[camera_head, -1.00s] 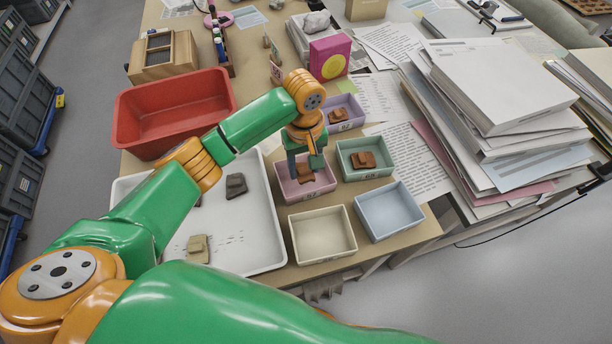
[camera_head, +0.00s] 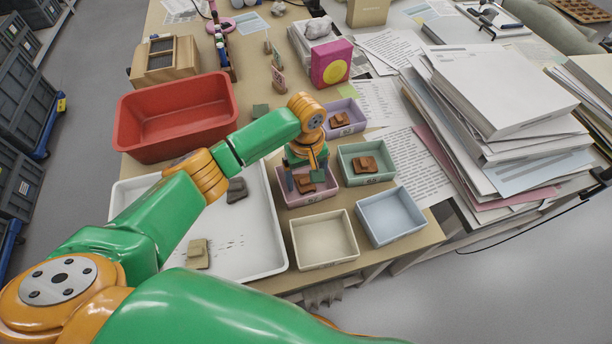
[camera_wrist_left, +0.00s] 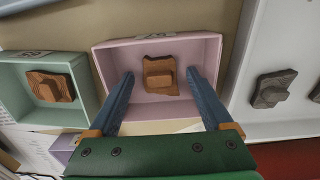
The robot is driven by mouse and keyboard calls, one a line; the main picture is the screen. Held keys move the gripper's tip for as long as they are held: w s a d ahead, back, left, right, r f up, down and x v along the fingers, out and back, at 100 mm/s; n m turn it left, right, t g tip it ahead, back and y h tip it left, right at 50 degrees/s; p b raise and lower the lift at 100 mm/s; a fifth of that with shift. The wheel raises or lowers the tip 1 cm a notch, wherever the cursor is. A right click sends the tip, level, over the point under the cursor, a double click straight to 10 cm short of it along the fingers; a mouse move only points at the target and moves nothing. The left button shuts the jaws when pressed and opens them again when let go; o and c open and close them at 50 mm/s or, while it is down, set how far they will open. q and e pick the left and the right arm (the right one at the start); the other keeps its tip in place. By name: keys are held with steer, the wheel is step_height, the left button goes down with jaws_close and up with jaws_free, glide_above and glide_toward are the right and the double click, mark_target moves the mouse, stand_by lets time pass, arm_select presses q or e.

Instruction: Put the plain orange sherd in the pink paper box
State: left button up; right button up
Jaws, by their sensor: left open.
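The pink paper box (camera_head: 312,199) stands right of the white tray, in the middle of the head view. An orange-brown sherd (camera_wrist_left: 161,75) with a raised block lies inside it. The box (camera_wrist_left: 150,112) is also central in the left wrist view. My left gripper (camera_head: 306,180) is over the box, pointing down. In the wrist view its two fingers (camera_wrist_left: 160,74) are spread apart, one on each side of the sherd, with visible gaps, so it is open and holds nothing. My right gripper is not in view.
A green box (camera_head: 368,178) and a purple box (camera_head: 355,127) hold brown sherds. The cream box (camera_head: 324,240) and blue box (camera_head: 390,214) are empty. The white tray (camera_head: 250,245) holds dark and tan sherds. A red bin (camera_head: 145,155) and paper stacks (camera_head: 500,95) flank the area.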

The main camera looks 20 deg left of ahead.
mark_target(306, 181)
arm_select(q)
step_height(306, 181, up, 12)
steer(key=p, duration=0.1)
steer(key=shift+r, duration=0.15)
stand_by(0.3)
